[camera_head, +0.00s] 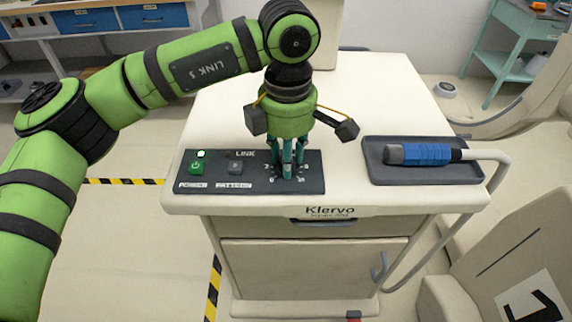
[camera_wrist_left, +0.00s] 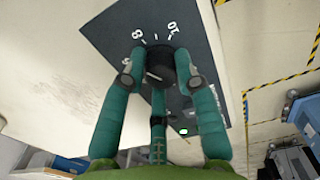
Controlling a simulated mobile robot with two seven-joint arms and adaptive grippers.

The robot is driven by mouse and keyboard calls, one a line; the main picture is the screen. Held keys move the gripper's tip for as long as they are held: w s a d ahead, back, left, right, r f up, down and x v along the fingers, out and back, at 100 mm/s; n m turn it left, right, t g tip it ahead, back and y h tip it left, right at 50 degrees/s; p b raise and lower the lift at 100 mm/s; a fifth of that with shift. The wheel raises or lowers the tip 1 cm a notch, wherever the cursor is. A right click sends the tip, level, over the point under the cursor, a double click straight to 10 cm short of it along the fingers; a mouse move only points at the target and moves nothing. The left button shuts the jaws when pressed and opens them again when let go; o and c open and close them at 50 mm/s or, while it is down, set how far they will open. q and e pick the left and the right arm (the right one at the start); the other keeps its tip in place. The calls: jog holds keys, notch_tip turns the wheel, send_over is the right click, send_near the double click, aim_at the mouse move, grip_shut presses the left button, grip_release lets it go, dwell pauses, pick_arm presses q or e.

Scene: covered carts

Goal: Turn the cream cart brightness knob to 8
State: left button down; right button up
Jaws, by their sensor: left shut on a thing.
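The cream cart (camera_head: 330,100) stands in front of me, with a dark control panel (camera_head: 222,181) at its front left. In the left wrist view the black brightness knob (camera_wrist_left: 159,66) sits on this panel (camera_wrist_left: 112,38), with a dial reading 8 and 10 near its upper edge. A pale line shows on the knob's face, but I cannot tell which number it points to. My left gripper (camera_head: 287,172) points down over the panel, its teal fingers shut around the knob; they also show in the left wrist view (camera_wrist_left: 160,75). In the head view the fingers hide most of the knob.
Left of the knob are a lit green power button (camera_head: 196,167) and a grey button (camera_head: 235,168). A dark tray (camera_head: 385,179) on the right holds a blue-gripped handpiece (camera_head: 425,154). The cart top behind is mostly clear. A cream chair (camera_head: 510,265) stands at right.

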pick_arm(q)
jog(key=shift+d+m+b, duration=0.15)
jog(key=shift+m+b, duration=0.75)
jog(key=shift+m, duration=1.1)
jog(key=shift+s, duration=0.1)
jog(key=c, duration=0.9)
grip_release()
jog(key=shift+c, duration=0.2)
jog(key=shift+d, duration=0.15)
jog(key=shift+r, duration=0.1)
jog(key=shift+a+r, duration=0.2)
jog(key=shift+r, duration=0.1)
notch_tip(320, 180, up, 11)
jog(key=shift+d+r, duration=0.15)
